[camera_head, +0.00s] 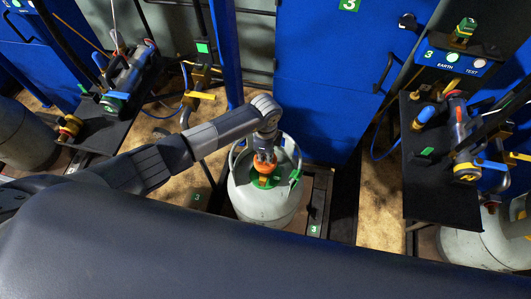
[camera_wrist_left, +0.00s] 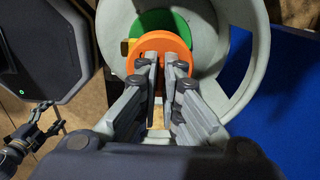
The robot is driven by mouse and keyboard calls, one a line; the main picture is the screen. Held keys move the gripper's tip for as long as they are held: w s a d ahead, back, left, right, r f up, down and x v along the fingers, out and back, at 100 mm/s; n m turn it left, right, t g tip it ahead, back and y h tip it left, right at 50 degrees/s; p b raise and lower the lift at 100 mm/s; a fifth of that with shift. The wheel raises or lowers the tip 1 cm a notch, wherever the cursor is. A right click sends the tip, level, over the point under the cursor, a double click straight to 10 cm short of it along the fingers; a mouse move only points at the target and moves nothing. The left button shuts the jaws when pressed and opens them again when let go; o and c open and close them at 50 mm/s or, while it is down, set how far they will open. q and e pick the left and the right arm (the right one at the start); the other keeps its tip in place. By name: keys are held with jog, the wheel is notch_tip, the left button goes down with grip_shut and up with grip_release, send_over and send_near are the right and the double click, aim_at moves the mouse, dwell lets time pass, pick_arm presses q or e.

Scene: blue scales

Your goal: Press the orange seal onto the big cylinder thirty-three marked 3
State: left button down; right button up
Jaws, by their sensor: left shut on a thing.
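The big cylinder (camera_head: 262,203) is pale grey and stands upright in the middle of the head view, in front of a blue cabinet. A green ring (camera_head: 277,179) lies on its top. The orange seal (camera_head: 264,168) is at the cylinder's top, under my left gripper (camera_head: 265,157). In the left wrist view my left gripper (camera_wrist_left: 163,75) is shut on the orange seal (camera_wrist_left: 172,43), which overlaps the green disc (camera_wrist_left: 163,20) inside the cylinder's collar (camera_wrist_left: 240,70). I cannot tell whether the seal touches the valve.
A blue cabinet (camera_head: 325,80) marked 3 stands behind the cylinder. Dark shelves with tools stand left (camera_head: 115,125) and right (camera_head: 440,190). Other grey cylinders stand at the far left (camera_head: 22,135) and lower right (camera_head: 480,245). A platform marked 3 (camera_head: 314,229) lies beside the cylinder.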

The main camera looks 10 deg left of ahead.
pick_arm(q)
jog(key=shift+f+b, duration=0.6)
jog(key=shift+f, duration=0.3)
jog(key=c, duration=1.7)
grip_release()
jog(key=shift+r, duration=0.1)
